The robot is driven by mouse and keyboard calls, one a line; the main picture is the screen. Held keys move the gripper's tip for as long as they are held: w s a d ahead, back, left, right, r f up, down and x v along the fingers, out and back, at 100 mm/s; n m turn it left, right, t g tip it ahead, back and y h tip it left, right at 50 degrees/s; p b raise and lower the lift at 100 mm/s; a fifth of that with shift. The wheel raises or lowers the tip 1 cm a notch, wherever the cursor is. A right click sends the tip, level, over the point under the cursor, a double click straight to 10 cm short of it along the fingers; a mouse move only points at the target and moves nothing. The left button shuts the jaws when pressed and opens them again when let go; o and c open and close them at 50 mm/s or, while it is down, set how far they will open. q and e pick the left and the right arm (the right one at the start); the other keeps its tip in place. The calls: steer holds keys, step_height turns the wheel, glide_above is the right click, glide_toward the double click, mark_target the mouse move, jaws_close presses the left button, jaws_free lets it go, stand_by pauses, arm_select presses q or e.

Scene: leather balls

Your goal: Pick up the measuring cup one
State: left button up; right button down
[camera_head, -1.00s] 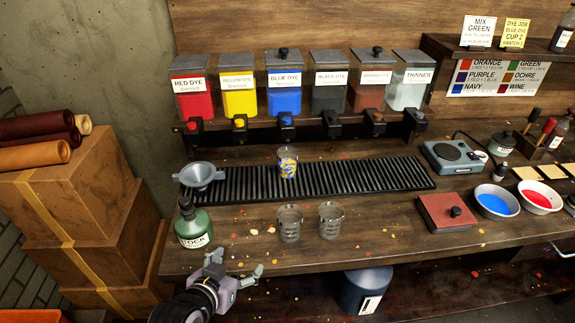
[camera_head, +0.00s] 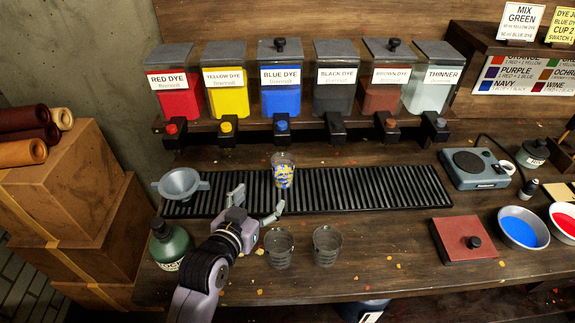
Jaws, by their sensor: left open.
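Three small cups are in the head view, and no number shows on them, so I cannot tell which is measuring cup one. A cup with a blue and yellow pattern (camera_head: 283,172) stands upright on the black slatted rack. Two clear grey cups, a left one (camera_head: 279,248) and a right one (camera_head: 327,246), stand upright on the wooden bench in front of the rack. My left gripper (camera_head: 257,203) is open and empty, in front of the patterned cup and just up-left of the left clear cup. No contact shows. My right gripper is not in view.
The slatted rack (camera_head: 390,190) runs below a row of dye dispensers with taps. A grey funnel (camera_head: 180,184) and green bottle (camera_head: 170,246) stand left of my gripper. A red box (camera_head: 462,242), scale (camera_head: 476,168) and blue bowl (camera_head: 522,228) are right.

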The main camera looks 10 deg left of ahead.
arm_select(q)
steer(key=p, duration=0.1)
glide_toward(279, 175)
steer(key=x, duration=0.3)
steer(key=shift+w+f, duration=0.1)
steer(key=shift+w, duration=0.1)
steer(key=x, duration=0.4)
steer(key=shift+f, duration=0.1)
steer(key=shift+w+f+p, duration=0.1)
steer(key=shift+w+p, duration=0.2)
steer(key=shift+w+d, duration=0.15)
steer(key=shift+w, duration=0.2)
steer(key=p+x, duration=0.1)
steer(key=x, duration=0.3)
steer(key=shift+w, duration=0.2)
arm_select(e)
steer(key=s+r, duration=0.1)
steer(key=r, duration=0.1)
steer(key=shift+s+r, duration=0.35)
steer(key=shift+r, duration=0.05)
arm_select(q)
steer(key=shift+c, duration=0.3)
steer(key=c, duration=1.4)
